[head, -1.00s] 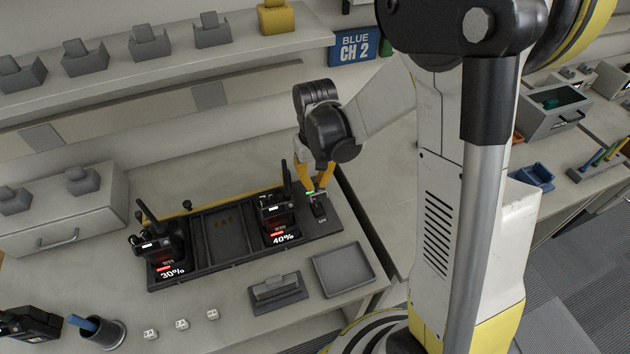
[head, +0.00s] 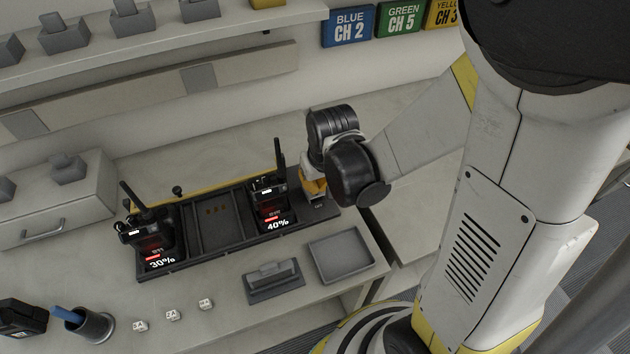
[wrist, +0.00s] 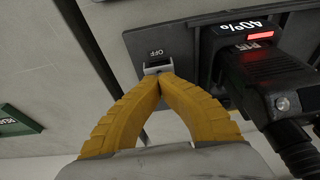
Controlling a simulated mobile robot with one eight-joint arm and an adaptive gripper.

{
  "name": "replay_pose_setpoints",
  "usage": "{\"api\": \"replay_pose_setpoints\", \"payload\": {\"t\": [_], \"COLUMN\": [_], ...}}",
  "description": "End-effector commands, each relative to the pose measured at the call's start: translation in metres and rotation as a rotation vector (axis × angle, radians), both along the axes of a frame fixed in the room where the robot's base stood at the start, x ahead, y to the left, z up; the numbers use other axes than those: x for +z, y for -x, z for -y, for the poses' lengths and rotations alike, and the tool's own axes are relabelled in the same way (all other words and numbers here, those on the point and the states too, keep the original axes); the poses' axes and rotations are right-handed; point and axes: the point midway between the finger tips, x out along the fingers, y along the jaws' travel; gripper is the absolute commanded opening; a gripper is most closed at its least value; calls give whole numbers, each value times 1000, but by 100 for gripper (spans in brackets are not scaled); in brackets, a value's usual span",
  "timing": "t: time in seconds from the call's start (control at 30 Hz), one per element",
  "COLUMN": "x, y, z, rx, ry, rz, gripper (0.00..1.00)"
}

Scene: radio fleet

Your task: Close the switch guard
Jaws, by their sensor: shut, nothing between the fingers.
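The switch panel (wrist: 184,42) is the dark right-hand end of the charging dock in the head view. In the wrist view it shows an OFF label and a small pale switch part (wrist: 158,67) just below the label. My gripper (wrist: 164,78) has its yellow fingertips together at this part, touching it or very close. In the head view my gripper (head: 315,190) points down over the panel and hides most of the switch. I cannot tell the guard from the switch, or how far the guard stands open.
A radio (head: 268,195) marked 40% stands in the dock just left of my gripper. Another radio (head: 146,235) marked 30% stands at the dock's left end. An empty grey tray (head: 341,255) lies in front, beside a grey holder (head: 273,279).

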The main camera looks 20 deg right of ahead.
Motion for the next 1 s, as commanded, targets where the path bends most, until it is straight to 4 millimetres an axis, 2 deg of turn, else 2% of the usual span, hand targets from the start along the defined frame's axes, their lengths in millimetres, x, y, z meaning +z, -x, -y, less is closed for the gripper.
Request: {"api": "replay_pose_setpoints", "payload": {"t": [0.4,1.0], "x": [-17,-19], "y": [7,10], "z": [0,0], "rx": [0,0], "ry": [0,0], "rz": [3,-2], "gripper": [0,0]}}
